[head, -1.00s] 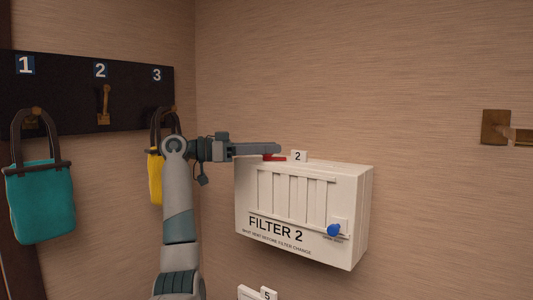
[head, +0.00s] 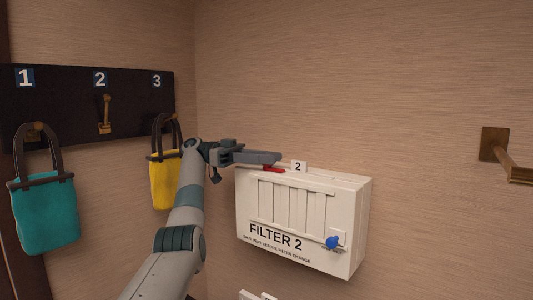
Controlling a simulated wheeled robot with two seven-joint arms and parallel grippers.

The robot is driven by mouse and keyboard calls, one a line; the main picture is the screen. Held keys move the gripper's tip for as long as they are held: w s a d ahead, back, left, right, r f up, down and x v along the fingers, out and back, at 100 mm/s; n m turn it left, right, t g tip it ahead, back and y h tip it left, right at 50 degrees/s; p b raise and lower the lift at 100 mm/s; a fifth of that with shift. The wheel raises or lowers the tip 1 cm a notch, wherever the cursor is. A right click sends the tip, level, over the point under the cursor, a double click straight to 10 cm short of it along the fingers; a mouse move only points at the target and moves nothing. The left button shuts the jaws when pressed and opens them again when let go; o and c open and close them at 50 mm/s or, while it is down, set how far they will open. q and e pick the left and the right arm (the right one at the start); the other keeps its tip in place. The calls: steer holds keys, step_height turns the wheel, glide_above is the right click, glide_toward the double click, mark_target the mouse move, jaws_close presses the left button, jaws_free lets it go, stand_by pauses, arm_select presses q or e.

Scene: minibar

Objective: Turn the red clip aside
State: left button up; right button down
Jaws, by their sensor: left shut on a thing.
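The red clip (head: 274,170) is on the top edge of the white filter box (head: 352,198), toward its left side, just left of the small "2" tag. Only part of the clip shows below my gripper's fingers. My left gripper (head: 270,158) reaches in from the left, level over the top of the box, and is shut on the red clip. The box is labelled "FILTER 2" and has a slatted front with a blue knob (head: 332,243) at its lower right. My right gripper is not in view.
A dark rack (head: 60,105) with hooks numbered 1 to 3 hangs on the left wall. A teal bag (head: 47,213) hangs at hook 1 and a yellow bag (head: 163,185) at hook 3, close to my arm. A brass fixture (head: 494,146) sticks out at right.

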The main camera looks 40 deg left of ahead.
arm_select(q)
steer(key=shift+d+f+g, duration=0.1)
steer(key=shift+f+g, duration=0.15)
steer(key=shift+g, duration=0.05)
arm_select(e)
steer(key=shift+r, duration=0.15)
arm_select(q)
steer(key=o, duration=0.9)
steer(key=shift+o, duration=0.8)
steer(key=shift+w+d+r, duration=0.1)
steer(key=shift+r, duration=0.05)
